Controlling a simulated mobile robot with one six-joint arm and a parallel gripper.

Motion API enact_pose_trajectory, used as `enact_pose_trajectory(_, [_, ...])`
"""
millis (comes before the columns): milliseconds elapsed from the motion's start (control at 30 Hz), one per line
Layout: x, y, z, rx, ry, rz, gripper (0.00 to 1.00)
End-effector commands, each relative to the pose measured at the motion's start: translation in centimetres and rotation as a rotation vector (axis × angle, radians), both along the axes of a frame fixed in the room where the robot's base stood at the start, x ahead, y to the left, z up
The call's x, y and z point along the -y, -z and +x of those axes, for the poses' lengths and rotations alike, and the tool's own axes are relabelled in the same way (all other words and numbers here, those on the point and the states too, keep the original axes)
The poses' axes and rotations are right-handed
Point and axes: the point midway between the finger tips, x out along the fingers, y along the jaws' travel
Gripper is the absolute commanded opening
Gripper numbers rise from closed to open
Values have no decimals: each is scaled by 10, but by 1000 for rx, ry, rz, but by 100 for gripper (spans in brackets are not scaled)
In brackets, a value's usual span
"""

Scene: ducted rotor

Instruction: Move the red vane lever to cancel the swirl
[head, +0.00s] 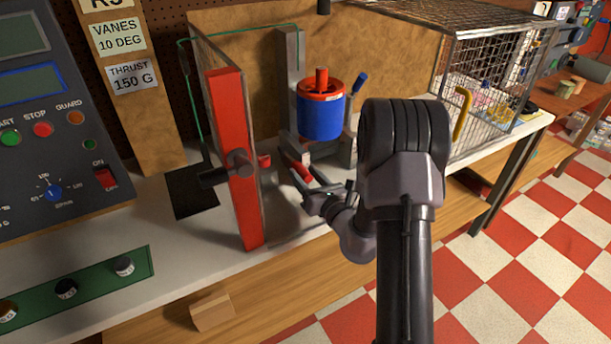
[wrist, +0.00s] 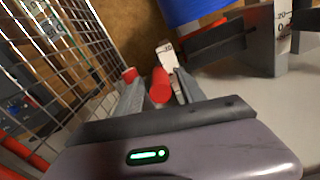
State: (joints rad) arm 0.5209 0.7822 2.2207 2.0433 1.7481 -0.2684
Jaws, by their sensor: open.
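The red vane lever (head: 302,172) sits low in front of the blue ducted rotor (head: 320,118). In the wrist view the lever (wrist: 160,86) shows as a rounded red grip between my two fingers. My gripper (head: 312,190) is open around it, and I cannot tell whether either finger touches it. It also shows in the wrist view (wrist: 158,80). A white scale label (wrist: 166,50) lies just beyond the lever, and a label marked 20 (wrist: 282,20) is at the upper right. The vanes inside the duct are hidden.
A wire cage (head: 490,85) is at the right. The control panel (head: 50,130) is at the far left. Signs read VANES 10 DEG (head: 120,37) and THRUST 150 G (head: 133,78).

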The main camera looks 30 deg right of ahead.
Motion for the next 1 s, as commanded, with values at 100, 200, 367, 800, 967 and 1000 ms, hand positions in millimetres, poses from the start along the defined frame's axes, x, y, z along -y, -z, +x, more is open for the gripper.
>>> enact_pose_trajectory(100, [0,0,0,0,0,0,37])
enact_pose_trajectory(200, [0,0,0,0,0,0,17])
enact_pose_trajectory(367, [0,0,0,0,0,0,0])
enact_pose_trajectory(800, [0,0,0,0,0,-1,0])
enact_pose_trajectory(967, [0,0,-1,0,0,-1,0])
enact_pose_trajectory(1000, [0,0,-1,0,0,-1,0])
